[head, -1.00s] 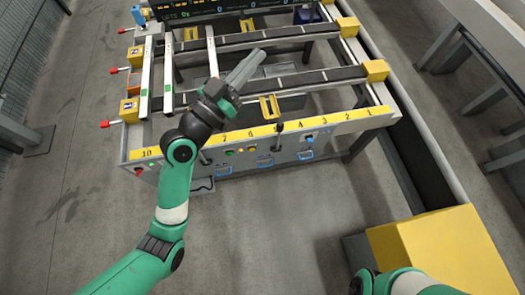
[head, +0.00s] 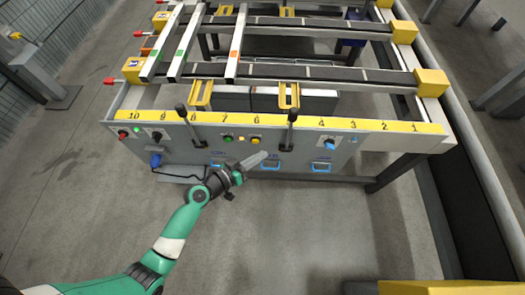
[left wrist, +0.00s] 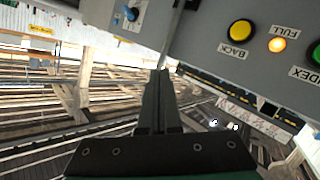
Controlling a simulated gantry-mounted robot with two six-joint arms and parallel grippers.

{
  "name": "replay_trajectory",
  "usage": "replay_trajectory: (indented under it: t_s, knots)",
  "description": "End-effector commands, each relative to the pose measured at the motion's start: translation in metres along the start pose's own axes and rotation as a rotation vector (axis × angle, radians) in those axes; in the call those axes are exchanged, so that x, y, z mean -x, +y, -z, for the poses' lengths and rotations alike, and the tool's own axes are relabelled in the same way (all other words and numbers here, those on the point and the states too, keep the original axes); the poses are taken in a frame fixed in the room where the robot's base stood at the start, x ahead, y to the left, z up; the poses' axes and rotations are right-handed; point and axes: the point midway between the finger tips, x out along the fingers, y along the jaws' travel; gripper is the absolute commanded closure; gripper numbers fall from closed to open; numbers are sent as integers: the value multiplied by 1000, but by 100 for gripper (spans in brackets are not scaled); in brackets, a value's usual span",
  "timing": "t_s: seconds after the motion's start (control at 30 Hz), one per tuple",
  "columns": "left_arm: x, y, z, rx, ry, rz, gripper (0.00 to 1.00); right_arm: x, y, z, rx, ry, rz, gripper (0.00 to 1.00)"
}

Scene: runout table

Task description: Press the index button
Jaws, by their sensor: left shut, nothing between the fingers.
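The green index button (head: 227,138) sits on the grey front panel (head: 340,143) of the runout table, below the yellow number strip. In the left wrist view the green button (left wrist: 315,52) is cut off at the right edge, with part of an INDEX label beside it. My left gripper (head: 264,155) is shut and empty in front of the panel, below and right of the green button in the head view. Its fingertips also show in the left wrist view (left wrist: 160,74), left of the buttons. Whether they touch the panel is unclear. My right gripper is out of view.
A yellow BACK button (left wrist: 240,32) and a lit amber FULL lamp (left wrist: 277,45) are beside the green button. A blue knob (head: 330,144) is farther right. Two black-knobbed levers (head: 292,114) stand up at the panel. Open floor lies in front.

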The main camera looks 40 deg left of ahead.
Motion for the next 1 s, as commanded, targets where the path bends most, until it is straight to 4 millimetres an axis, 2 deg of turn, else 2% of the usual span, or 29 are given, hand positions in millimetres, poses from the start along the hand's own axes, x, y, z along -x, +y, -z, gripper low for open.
replay_trajectory:
  t_s: [0.03,0.1,0.2,0.27,0.77,1.0]
  knots:
    - [0,-19,-35,13,-16,19,100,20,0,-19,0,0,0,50]
    - [3,-33,-59,26,-29,38,100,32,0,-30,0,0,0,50]
    - [7,-48,-82,40,-40,59,100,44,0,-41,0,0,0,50]
    - [8,-54,-90,44,-42,67,100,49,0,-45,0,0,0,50]
    - [7,-59,-88,45,-37,73,100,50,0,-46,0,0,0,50]
    - [-9,-72,-78,44,-34,74,100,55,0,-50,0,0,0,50]
